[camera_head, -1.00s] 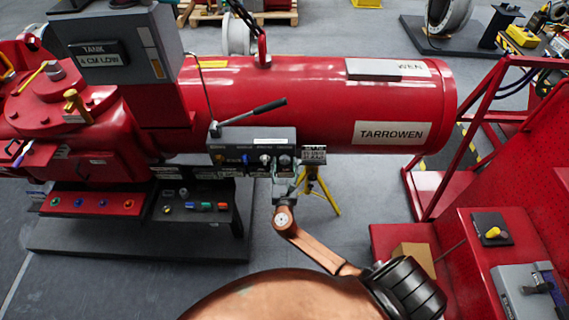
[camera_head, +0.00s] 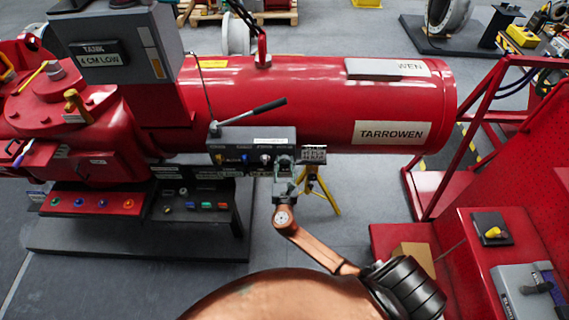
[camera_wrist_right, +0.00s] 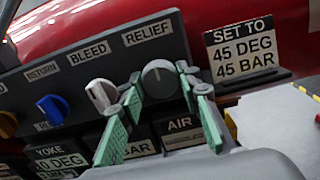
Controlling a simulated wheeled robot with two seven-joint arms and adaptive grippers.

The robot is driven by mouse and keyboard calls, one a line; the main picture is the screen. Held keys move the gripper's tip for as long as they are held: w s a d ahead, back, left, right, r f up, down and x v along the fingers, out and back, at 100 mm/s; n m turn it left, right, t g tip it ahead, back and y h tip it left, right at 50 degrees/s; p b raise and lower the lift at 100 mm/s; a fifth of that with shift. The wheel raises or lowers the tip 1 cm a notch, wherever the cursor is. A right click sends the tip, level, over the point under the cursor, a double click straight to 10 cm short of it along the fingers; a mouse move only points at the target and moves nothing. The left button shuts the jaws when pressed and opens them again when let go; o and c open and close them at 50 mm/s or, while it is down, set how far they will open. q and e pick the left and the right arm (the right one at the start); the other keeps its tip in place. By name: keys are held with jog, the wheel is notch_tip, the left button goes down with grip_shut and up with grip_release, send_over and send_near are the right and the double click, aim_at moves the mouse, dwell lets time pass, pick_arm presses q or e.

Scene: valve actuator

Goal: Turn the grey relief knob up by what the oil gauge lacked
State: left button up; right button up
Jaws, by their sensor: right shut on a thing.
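The grey relief knob (camera_wrist_right: 159,80) sits under the RELIEF label on the dark control panel (camera_wrist_right: 95,60). A light line on its face points nearly straight up. My right gripper (camera_wrist_right: 160,90) is shut on the knob, with a green-padded finger on each side; in the head view my right gripper (camera_head: 284,172) reaches the right end of the control box (camera_head: 228,145). A plate (camera_wrist_right: 245,50) beside the panel reads SET TO 45 DEG 45 BAR. My left gripper is not in view.
A white bleed knob (camera_wrist_right: 101,95) is close to the left finger, with a blue return knob (camera_wrist_right: 53,108) farther left. A hand-pump lever (camera_head: 255,112) rises above the box. A yellow tripod (camera_head: 318,190) stands right of my gripper.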

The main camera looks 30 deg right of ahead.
jog(key=m+b, duration=0.3)
jog(key=m, duration=0.1)
jog(key=shift+f, duration=0.25)
jog(key=m+b, duration=0.3)
jog(key=shift+m, duration=0.4)
jog(key=m+b, duration=0.3)
jog(key=shift+r+m+b, duration=0.15)
jog(key=shift+m+b, duration=1.25)
jog(key=shift+m, duration=0.6)
